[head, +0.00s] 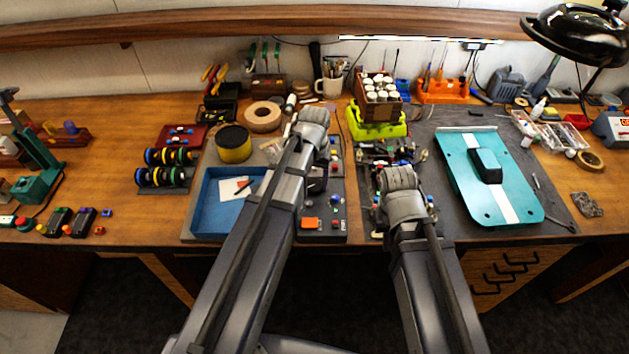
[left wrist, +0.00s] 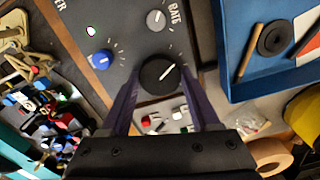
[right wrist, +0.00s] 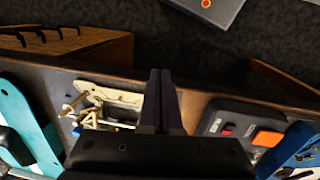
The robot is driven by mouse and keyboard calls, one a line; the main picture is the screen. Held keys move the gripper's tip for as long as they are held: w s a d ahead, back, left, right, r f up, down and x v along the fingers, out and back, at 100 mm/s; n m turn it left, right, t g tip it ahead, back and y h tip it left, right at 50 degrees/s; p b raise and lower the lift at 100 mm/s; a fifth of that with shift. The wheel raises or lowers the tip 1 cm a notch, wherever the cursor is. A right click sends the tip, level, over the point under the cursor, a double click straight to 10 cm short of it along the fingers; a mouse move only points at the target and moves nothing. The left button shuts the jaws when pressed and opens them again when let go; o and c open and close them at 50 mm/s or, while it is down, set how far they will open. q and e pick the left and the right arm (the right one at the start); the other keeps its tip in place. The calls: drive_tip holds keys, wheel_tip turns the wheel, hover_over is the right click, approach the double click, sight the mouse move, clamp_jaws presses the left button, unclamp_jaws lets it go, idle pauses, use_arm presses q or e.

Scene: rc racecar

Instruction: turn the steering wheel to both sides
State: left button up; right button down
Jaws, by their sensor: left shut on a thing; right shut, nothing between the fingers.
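The dark control box (head: 322,226) stands left of the car's chassis (head: 400,150). In the left wrist view its panel (left wrist: 127,45) carries a large black round knob (left wrist: 160,74) with a white pointer line, apparently the steering wheel. My left gripper (left wrist: 162,84) is shut on this knob, one finger on each side. A blue knob (left wrist: 102,60) and a grey knob (left wrist: 156,20) sit near it. My right gripper (right wrist: 161,78) is shut and empty, above the bench's front edge beside the chassis (right wrist: 112,100). My arms hide part of the box and chassis in the head view.
A blue tray (head: 205,226) lies left of the box. The teal car body (head: 470,185) lies at the right. Wheels (head: 170,157) stand on a rack at the left. A green box (head: 378,127) with a wooden crate is behind the chassis.

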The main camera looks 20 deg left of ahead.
sight(315, 184)
use_arm(q)
drive_tip(key=shift+n, duration=1.2)
drive_tip(key=o, duration=1.4)
drive_tip(key=shift+c, duration=0.2)
drive_tip(key=shift+r, duration=0.15)
wheel_tip(315, 184, up, 7)
drive_tip(key=p, duration=0.7)
drive_tip(key=shift+r+p, duration=0.2)
drive_tip(key=shift+p, duration=0.2)
